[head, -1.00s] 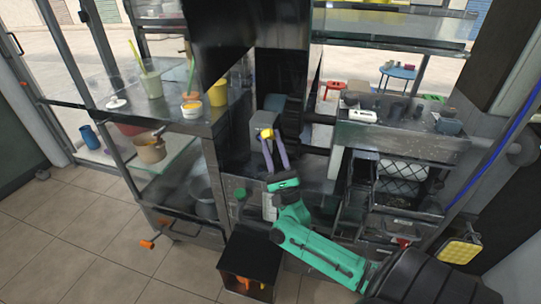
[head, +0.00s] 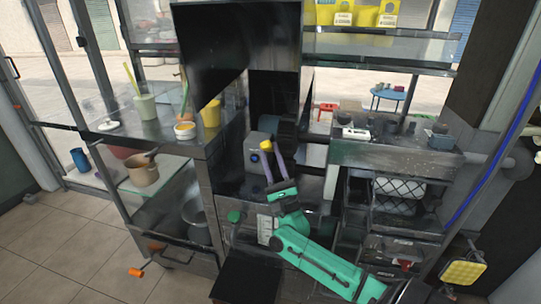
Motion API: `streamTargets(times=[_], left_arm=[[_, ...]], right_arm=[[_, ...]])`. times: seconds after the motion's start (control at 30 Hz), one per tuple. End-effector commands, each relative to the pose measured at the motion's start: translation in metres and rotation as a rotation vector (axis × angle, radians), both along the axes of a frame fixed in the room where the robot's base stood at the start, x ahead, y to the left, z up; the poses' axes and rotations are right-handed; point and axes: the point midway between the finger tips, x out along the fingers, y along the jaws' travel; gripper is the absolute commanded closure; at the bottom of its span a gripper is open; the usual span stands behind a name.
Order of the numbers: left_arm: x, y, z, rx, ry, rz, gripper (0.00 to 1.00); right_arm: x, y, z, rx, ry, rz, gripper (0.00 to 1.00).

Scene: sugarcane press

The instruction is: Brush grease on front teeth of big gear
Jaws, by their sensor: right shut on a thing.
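My right gripper (head: 272,160) reaches up from the teal arm, with its purple fingers in front of the dark press. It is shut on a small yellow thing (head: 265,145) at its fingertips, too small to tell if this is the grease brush. A grey box (head: 252,150) with a blue knob is just behind and left of the fingertips; I cannot tell if they touch. The big gear and its teeth cannot be made out in the dark press. A white bowl with orange content (head: 184,131) stands on the left counter. My left gripper is not in view.
A grey cup (head: 146,108) and a yellow cup (head: 211,114) stand on the left counter. A brown pot (head: 142,172) is on the glass shelf below. A dark panel (head: 222,50) hangs above the press. The right counter (head: 390,153) holds several small items.

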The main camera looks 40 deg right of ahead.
Motion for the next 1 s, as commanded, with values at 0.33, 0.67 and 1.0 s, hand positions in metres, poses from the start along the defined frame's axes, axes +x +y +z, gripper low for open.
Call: streamTargets(times=[0.33, 0.67, 1.0], left_arm=[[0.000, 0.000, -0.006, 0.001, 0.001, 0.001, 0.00], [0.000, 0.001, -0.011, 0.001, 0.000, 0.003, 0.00], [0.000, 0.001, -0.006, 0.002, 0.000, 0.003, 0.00]], right_arm=[[0.004, -0.006, -0.001, 0.000, 0.001, 0.001, 1.00], [0.008, -0.012, -0.001, -0.001, -0.001, 0.000, 1.00], [-0.003, -0.020, 0.001, -0.002, 0.002, -0.001, 1.00]])
